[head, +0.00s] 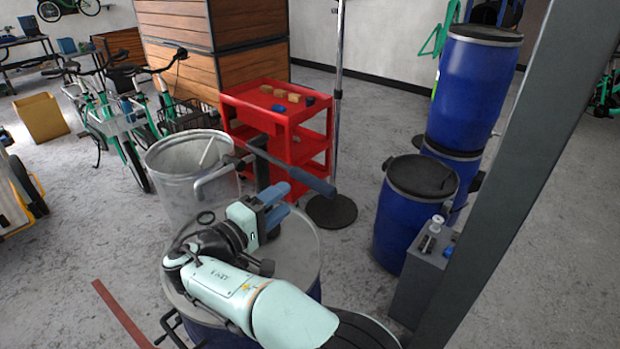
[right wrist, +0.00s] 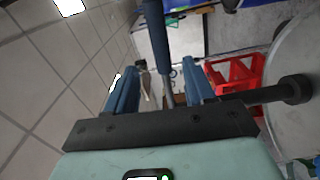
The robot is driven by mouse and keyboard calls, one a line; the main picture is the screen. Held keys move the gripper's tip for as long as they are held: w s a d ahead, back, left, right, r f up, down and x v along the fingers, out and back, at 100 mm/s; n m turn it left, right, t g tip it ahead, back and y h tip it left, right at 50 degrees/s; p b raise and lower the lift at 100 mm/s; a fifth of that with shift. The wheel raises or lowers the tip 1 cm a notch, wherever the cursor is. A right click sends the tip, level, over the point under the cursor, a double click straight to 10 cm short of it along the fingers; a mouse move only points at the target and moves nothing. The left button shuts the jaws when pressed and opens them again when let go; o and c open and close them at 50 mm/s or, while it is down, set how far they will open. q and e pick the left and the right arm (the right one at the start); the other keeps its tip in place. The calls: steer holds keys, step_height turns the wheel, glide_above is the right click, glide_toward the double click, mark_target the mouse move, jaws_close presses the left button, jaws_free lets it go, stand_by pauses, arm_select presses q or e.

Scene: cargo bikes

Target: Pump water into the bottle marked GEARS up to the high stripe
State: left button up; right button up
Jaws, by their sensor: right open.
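A hand pump lever (head: 300,172) with a blue-grey grip reaches across above a lidded drum (head: 295,245) in the head view. My right gripper (head: 278,203) is open just below and in front of the lever. In the right wrist view the lever (right wrist: 157,38) runs down toward the gap between the two blue fingers of the gripper (right wrist: 160,82). I cannot tell whether it lies within the jaws. A small white-capped bottle (head: 434,226) stands on a grey box at the right; no marking is readable. I cannot make out the GEARS bottle. My left gripper is out of view.
An open metal bin (head: 165,185) stands left of the pump. A red shelf cart (head: 265,117) is behind it, beside a pole on a round black base (head: 332,212). Blue barrels (head: 400,225) and a grey post (head: 530,165) stand at the right.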

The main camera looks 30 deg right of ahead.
mark_target(306, 183)
steer(key=p+x, duration=0.1)
steer(key=x, duration=0.9)
steer(key=shift+d, duration=0.15)
jaws_close()
